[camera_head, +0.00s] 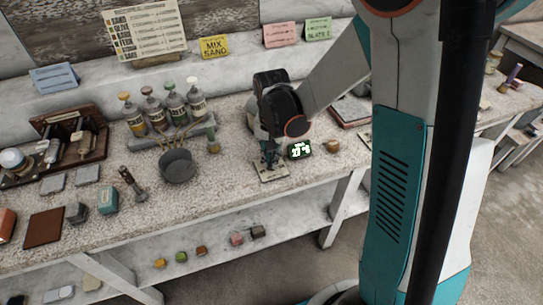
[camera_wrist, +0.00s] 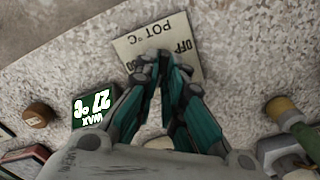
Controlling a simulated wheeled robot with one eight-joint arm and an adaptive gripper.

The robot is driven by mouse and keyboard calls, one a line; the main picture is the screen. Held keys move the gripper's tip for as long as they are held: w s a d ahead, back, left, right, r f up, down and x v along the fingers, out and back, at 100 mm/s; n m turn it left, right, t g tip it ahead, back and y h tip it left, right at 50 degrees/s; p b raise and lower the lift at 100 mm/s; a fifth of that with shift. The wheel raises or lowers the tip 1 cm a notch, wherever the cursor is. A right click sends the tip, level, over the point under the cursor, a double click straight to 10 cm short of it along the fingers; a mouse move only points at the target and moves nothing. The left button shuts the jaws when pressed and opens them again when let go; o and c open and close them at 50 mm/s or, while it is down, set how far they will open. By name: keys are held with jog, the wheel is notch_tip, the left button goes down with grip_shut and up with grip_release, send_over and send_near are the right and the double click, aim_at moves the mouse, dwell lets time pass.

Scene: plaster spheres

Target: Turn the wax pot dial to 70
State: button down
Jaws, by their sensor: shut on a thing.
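The dial's pale plate (camera_wrist: 158,32) is marked "POT °C" and "OFF" in the wrist view; it also shows at the bench front in the head view (camera_head: 273,177). My gripper (camera_wrist: 160,66) points down onto this plate, its teal fingers close together. In the head view my gripper (camera_head: 269,163) stands above the same plate. The fingers are shut on the dial, which they hide, so its pointer and setting cannot be read.
A grey pan (camera_head: 177,166) and several capped bottles (camera_head: 171,108) stand to the left. A small brown knob-like thing (camera_head: 332,146) lies right of the display. In the wrist view, a green and yellow object (camera_wrist: 292,118) is at the right. The bench edge runs close in front of the plate.

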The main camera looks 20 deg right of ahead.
dwell(0.4)
jog(key=c, duration=1.7)
grip_release()
jog(key=shift+r, duration=0.1)
notch_tip(320, 180, up, 12)
jog(key=s+r+n+t, duration=0.3)
jog(key=s, duration=0.4)
jog(key=s+r+n+t, duration=0.3)
jog(key=s+n+t, duration=0.1)
jog(key=s, duration=0.4)
jog(key=shift+s+r, duration=0.25)
jog(key=shift+s, duration=0.05)
